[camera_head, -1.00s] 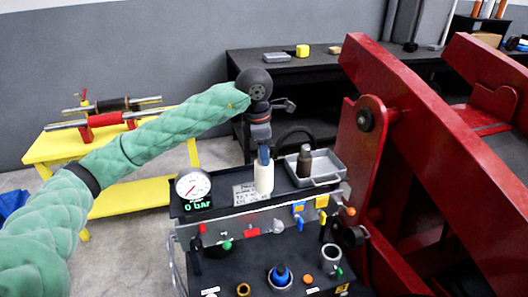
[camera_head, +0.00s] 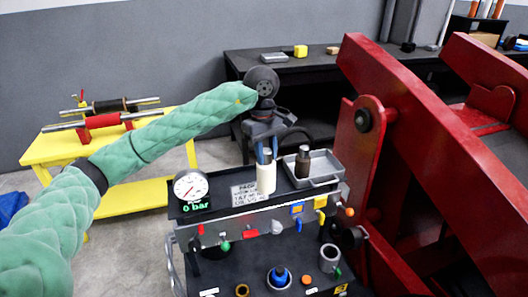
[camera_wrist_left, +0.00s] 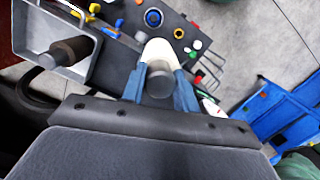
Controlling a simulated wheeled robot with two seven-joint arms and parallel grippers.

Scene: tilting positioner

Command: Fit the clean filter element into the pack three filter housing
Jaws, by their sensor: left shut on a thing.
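My left gripper (camera_head: 266,157) has its blue fingers shut on the upper end of a white cylinder, the clean filter element (camera_head: 266,180). The element is upright over the cart's upper shelf, between the gauge and the grey tray; I cannot tell whether its base touches the shelf. In the left wrist view, the fingers (camera_wrist_left: 160,86) lie on both sides of the element's grey end, and its white body (camera_wrist_left: 158,51) points away. A dark brown cylinder (camera_head: 302,163) stands in the tray. A grey open-topped cup (camera_head: 330,258) is on the lower deck; I cannot tell whether it is the housing. My right gripper is out of view.
The pressure gauge (camera_head: 190,186) reads 0 bar. The grey tray (camera_head: 327,177) sits at the shelf's right. Coloured valves and a blue fitting (camera_head: 279,276) crowd the cart's front. The red frame (camera_head: 425,130) rises close on the right; a yellow bench (camera_head: 125,195) stands left.

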